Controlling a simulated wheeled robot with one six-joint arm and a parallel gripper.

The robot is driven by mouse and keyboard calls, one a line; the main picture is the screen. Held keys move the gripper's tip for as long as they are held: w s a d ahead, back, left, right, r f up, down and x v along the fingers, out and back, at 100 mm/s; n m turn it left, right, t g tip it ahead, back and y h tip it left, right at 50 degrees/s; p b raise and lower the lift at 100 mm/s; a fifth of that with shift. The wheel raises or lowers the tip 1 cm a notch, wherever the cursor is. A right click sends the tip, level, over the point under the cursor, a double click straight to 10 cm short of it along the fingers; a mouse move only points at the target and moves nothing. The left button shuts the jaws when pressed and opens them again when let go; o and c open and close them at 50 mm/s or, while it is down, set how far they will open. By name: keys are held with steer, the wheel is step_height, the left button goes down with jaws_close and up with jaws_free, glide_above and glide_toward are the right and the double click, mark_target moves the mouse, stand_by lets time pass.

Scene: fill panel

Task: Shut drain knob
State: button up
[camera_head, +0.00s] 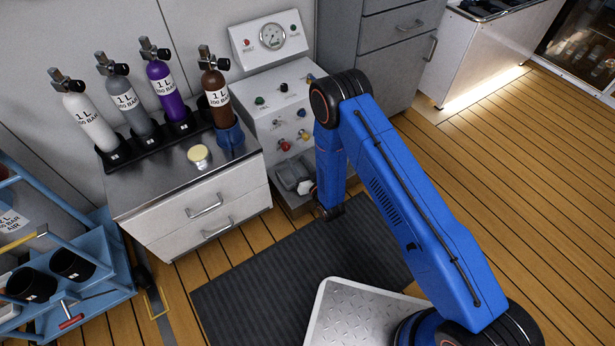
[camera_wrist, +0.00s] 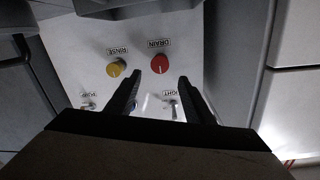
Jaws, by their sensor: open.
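The red drain knob (camera_wrist: 160,63) is on the pale panel in the wrist view, with an upside-down DRAIN label beside it. A red knob low on the panel in the head view (camera_head: 285,146) appears to be the same one. My gripper (camera_wrist: 159,77) is open and empty. Its two dark fingers point toward the panel, with the drain knob seen between and just beyond their tips. I cannot tell the exact gap, but no contact shows. In the head view the fingers cannot be made out clearly beside my blue arm.
The yellow rinse knob (camera_wrist: 116,68) sits close left of the drain knob in the wrist view. Small switches lie near the fingers. A grey basin (camera_head: 290,174) is below the panel. Gas bottles stand on the cabinet (camera_head: 190,215) to the left. The dark mat (camera_head: 270,280) is clear.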

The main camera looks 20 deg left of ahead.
steer(key=v, duration=0.8)
steer(key=shift+s+d, duration=0.15)
steer(key=shift+d, duration=0.1)
